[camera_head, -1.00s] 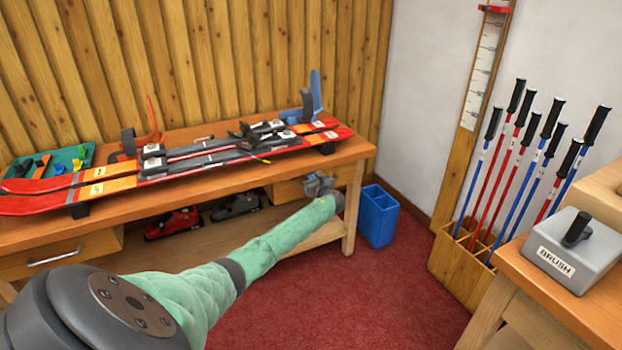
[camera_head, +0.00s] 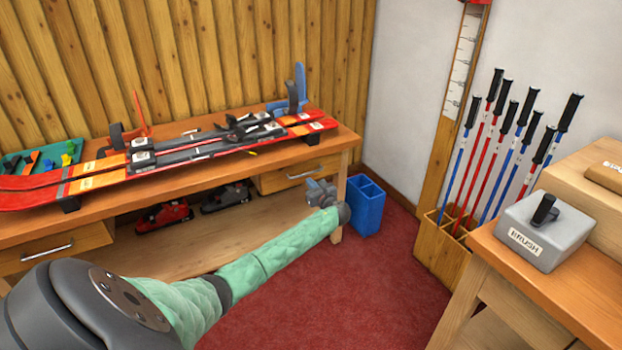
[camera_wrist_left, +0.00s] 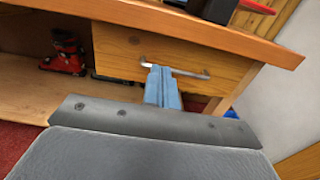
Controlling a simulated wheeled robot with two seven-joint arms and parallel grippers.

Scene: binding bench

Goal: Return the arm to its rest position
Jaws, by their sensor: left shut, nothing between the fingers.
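My left arm (camera_head: 275,250), in a green quilted sleeve, reaches from the lower left of the head view toward the front of the bench. My left gripper (camera_head: 318,190) is shut and empty, in front of the bench's right drawer. In the left wrist view its closed grey-blue fingers (camera_wrist_left: 162,84) show in front of the drawer handle (camera_wrist_left: 190,74); whether they touch it I cannot tell. My right gripper is in neither view.
A pair of red-orange skis (camera_head: 170,160) lies on the wooden bench (camera_head: 225,188). Ski boots (camera_head: 165,215) sit on its lower shelf. A blue bin (camera_head: 366,208) stands by its right end. Poles stand in a wooden rack (camera_head: 440,255). A brush box (camera_head: 545,232) sits on the right table. Red carpet is clear between.

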